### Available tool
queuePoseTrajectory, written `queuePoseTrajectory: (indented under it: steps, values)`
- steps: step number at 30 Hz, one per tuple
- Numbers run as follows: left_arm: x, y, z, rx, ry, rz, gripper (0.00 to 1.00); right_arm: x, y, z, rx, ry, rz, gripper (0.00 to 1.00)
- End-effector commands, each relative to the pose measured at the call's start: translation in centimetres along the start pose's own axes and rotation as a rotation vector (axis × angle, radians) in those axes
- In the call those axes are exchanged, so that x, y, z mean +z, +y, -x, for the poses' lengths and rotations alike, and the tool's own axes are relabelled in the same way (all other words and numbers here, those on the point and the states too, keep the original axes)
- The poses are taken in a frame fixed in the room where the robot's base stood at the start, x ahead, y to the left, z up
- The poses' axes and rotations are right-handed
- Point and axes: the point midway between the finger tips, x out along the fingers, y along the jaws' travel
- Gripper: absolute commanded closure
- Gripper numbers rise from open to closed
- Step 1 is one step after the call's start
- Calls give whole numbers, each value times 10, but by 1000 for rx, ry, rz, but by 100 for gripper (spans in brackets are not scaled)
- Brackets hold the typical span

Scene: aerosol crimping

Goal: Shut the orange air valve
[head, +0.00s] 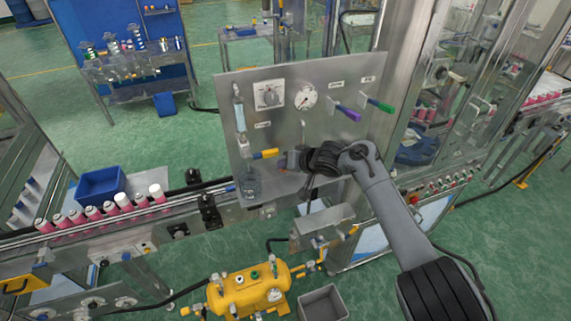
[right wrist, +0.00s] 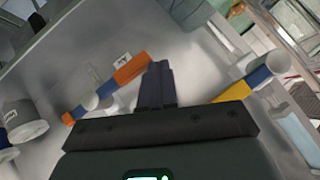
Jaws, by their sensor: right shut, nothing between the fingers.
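The orange air valve shows in the right wrist view as an orange handle (right wrist: 132,69) with blue and white parts, lying on a slant against the grey panel. My right gripper (right wrist: 158,68) is shut and empty, its dark fingertips just right of the handle's upper end; I cannot tell whether they touch it. In the head view my right gripper (head: 286,161) is at the panel's lower part, and it and its wrist hide most of the orange valve. My left gripper is not in view.
The metal panel (head: 300,125) carries a yellow lever (head: 265,154), a purple lever (head: 348,112), a green lever (head: 380,104) and a round gauge (head: 305,97). The yellow lever is close to my right gripper. A yellow tank (head: 248,293) and a grey bin (head: 322,303) stand below.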

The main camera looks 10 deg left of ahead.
Motion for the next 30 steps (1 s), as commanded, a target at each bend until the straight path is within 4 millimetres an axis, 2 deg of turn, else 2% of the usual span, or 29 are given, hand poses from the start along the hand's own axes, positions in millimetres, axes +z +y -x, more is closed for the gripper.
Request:
queuePoseTrajectory:
  steps: [16,26,30]
  values:
    - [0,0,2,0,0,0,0,4,2,2,0,-7,-3,100]
    - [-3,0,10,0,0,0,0,1,1,26,0,-2,0,100]
    - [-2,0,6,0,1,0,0,2,2,43,-1,-1,0,100]
